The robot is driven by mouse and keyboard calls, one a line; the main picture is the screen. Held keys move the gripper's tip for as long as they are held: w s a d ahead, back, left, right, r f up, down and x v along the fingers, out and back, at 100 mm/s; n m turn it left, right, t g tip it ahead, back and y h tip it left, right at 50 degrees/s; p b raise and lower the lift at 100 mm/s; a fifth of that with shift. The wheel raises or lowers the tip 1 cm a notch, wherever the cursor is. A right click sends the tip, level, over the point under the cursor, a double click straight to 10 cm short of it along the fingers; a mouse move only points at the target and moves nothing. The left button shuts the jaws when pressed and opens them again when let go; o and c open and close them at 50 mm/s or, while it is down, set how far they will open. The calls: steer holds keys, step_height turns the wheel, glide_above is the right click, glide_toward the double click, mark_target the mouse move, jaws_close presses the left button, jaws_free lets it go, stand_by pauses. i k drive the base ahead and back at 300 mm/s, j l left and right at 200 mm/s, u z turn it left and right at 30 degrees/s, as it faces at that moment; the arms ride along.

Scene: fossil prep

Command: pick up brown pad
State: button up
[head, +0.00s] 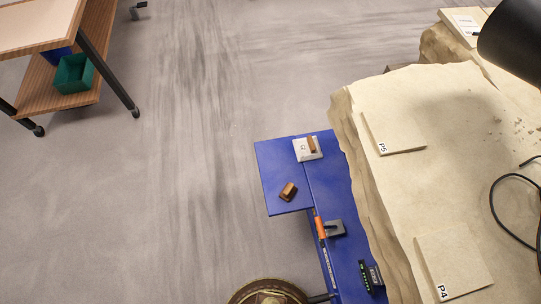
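A small brown block-like piece (288,192), which looks like the brown pad, lies tilted at an angle on the blue surface (272,165). A second, narrower brown piece (311,144) rests on a white labelled card (301,153) near the far edge of that surface. I cannot tell for certain which of the two is the pad. Nothing touches or covers the first piece. My gripper does not show in this view.
An orange-tipped tool (320,228), a grey notched block (334,228) and a dark device (370,275) lie on the blue surface. A large pale stone slab (460,190) borders it on the right. A dark cylinder (515,40) hangs top right. Open floor (190,190) lies left.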

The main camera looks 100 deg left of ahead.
mark_target(286, 194)
steer(key=u, duration=3.1)
steer(key=i+j, duration=0.2)
steer(key=j, duration=0.25)
steer(key=i+j+z, duration=0.1)
steer(key=j+z, duration=0.2)
steer(key=i+j+z, duration=0.1)
steer(key=j+z, duration=0.2)
steer(key=j, duration=0.15)
steer(key=j+z, duration=0.35)
steer(key=z, duration=0.75)
steer(key=i+j, duration=0.05)
